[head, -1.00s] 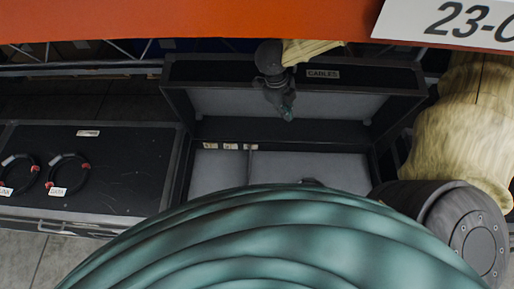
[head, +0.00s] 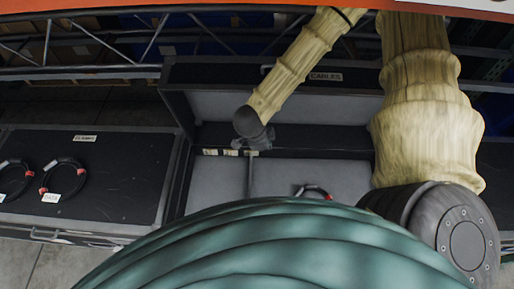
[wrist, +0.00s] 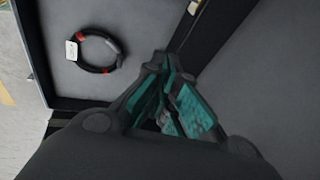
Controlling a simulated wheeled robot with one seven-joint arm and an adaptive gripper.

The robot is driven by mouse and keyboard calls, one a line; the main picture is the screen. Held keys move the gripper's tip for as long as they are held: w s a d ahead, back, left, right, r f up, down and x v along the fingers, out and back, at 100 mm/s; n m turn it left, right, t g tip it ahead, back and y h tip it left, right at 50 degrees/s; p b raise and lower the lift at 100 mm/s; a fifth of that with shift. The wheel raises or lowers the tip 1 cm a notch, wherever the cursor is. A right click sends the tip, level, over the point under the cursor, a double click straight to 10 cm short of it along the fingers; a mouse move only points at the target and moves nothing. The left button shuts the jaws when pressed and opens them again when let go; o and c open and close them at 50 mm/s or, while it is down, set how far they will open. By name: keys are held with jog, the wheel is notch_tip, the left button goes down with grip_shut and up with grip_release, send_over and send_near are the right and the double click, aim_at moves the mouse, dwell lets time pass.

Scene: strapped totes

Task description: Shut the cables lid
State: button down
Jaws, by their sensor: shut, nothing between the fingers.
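The cables lid (head: 345,106) stands open at the back of its case, tilted up, with a "CABLES" label on its upper edge and a grey lining. The open case (head: 182,185) below has grey compartments parted by a divider. A coiled black cable with red bands (head: 314,190) lies inside; it also shows in the wrist view (wrist: 97,50). My gripper (head: 252,150) points down in front of the lid's lower left part, over the case. In the wrist view my gripper (wrist: 172,100) is shut and empty, with the grey lid lining to its right. Contact with the lid cannot be told.
A closed black case (head: 105,190) stands to the left, with two cable coils (head: 63,180) on top. An orange beam (head: 60,8) crosses above, and a metal truss (head: 80,70) runs behind. My teal body hides the front of the open case.

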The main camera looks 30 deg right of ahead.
jog(key=shift+s+a+f+n+t+b, duration=0.15)
jog(key=shift+a+f+n+b, duration=0.05)
jog(key=shift+a+f+n, duration=0.4)
jog(key=shift+s+a+f+n+t+b, duration=0.15)
jog(key=shift+a+f+n, duration=0.25)
jog(key=shift+f+n, duration=0.3)
jog(key=s+a+f+n+g+y, duration=0.1)
jog(key=s+f+n, duration=0.3)
jog(key=s+n, duration=0.5)
jog(key=s+a+f+n+g+y, duration=0.1)
jog(key=s+a+f+n+y, duration=0.1)
jog(key=s+f+n, duration=0.3)
jog(key=s+a+n, duration=0.1)
jog(key=s+n, duration=0.3)
jog(key=n, duration=0.1)
jog(key=shift+s+a, duration=0.2)
jog(key=shift+s, duration=0.1)
jog(key=c, duration=1.8)
grip_release()
jog(key=shift+s+d+f+n, duration=0.1)
jog(key=shift+s+n, duration=0.3)
jog(key=shift+n, duration=0.2)
